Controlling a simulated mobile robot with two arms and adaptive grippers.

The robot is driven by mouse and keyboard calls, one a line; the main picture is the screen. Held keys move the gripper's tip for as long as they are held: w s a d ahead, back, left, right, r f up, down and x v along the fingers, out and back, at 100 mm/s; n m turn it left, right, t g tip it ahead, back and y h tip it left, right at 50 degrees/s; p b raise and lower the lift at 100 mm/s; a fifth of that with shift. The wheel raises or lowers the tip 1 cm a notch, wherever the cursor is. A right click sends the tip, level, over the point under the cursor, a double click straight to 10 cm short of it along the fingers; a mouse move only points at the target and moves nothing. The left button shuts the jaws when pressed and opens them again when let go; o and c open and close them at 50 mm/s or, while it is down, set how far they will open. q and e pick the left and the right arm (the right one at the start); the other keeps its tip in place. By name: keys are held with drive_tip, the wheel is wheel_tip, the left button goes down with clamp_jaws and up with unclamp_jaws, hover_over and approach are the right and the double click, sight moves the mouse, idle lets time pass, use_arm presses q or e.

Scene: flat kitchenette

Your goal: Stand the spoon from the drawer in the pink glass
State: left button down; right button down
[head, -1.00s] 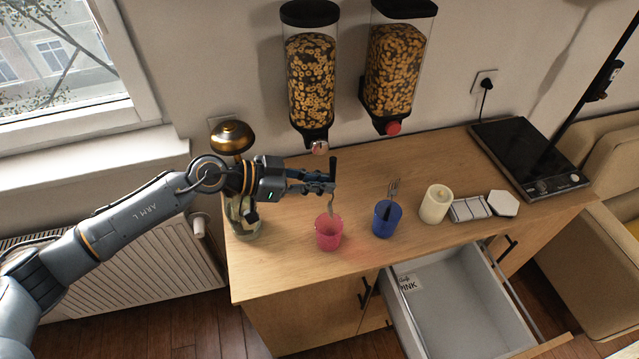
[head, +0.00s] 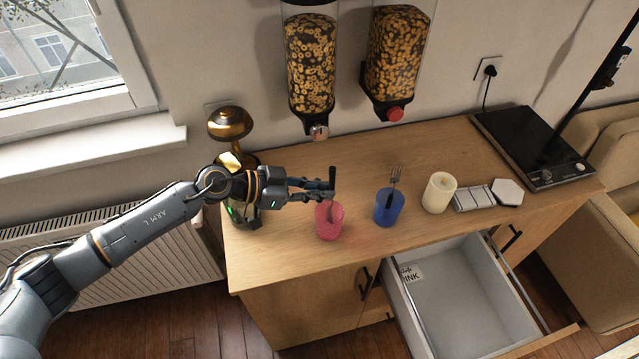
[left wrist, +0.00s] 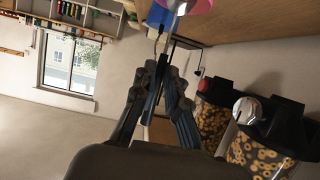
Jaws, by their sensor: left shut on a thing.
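The spoon (head: 332,178) has a black handle and stands about upright. My left gripper (head: 326,190) is shut on the handle, reaching in from the left above the pink glass. The pink glass (head: 328,223) stands on the counter's front part. The spoon's lower end is inside the glass's outline in the head view; whether it touches the bottom is hidden. In the left wrist view the black handle (left wrist: 165,62) is between the fingers, and the pink glass (left wrist: 200,5) shows at the top edge. The open drawer (head: 455,285) holds a card reading partly "INK". My right gripper is out of view.
A blue glass (head: 389,208) with a fork (head: 395,180) stands just right of the pink one. Further right are a candle (head: 438,193), white blocks (head: 474,198) and a hob (head: 530,145). Two cereal dispensers (head: 312,65) hang behind. A gold lamp (head: 230,124) is at left.

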use_arm(q)
drive_tip(key=shift+f, duration=0.35)
drive_tip(key=c, duration=1.3)
unclamp_jaws()
drive_tip(key=v, duration=1.2)
